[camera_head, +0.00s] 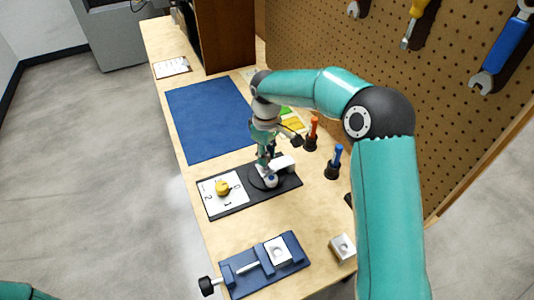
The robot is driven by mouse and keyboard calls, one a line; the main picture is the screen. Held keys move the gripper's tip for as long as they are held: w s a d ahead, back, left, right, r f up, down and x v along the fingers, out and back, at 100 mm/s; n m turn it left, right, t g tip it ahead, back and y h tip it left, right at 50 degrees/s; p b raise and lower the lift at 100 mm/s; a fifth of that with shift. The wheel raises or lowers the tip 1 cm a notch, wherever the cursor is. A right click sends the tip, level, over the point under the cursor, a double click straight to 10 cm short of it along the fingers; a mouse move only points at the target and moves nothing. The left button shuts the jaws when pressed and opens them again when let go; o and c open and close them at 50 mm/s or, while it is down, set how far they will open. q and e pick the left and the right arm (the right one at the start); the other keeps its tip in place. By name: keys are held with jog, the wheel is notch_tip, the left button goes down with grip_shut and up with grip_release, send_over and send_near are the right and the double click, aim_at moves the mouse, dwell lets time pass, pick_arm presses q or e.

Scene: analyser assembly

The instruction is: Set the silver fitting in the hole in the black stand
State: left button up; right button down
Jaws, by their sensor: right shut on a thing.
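The black stand (240,209) is a flat dark base on the workbench, with a white numbered card, a yellow knob (222,187) and a round black disc on it. My right gripper (267,166) points down over the disc at the stand's right part. It is shut on a small piece that looks like the silver fitting (271,181), pale with a bluish spot, low at the disc. The fingers partly hide it, and I cannot see the hole or tell whether the fitting is in it. My left gripper is out of view.
A white arm-like part (284,163) sits beside the gripper. Orange-handled (313,128) and blue-handled (336,155) tools stand in black holders to the right. A blue vise (238,283) and a loose silver block (342,248) are nearer. The blue mat (207,115) is clear.

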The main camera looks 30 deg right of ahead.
jog(key=shift+s+f+b, duration=0.1)
jog(key=shift+f+b, duration=0.55)
jog(key=shift+f, duration=0.9)
dwell(2.5)
dwell(0.7)
jog(key=c, duration=0.8)
grip_release()
jog(key=shift+o, duration=0.2)
jog(key=o, duration=0.5)
jog(key=shift+r, duration=0.15)
jog(key=shift+r+p, duration=2.9)
jog(key=shift+r, duration=0.55)
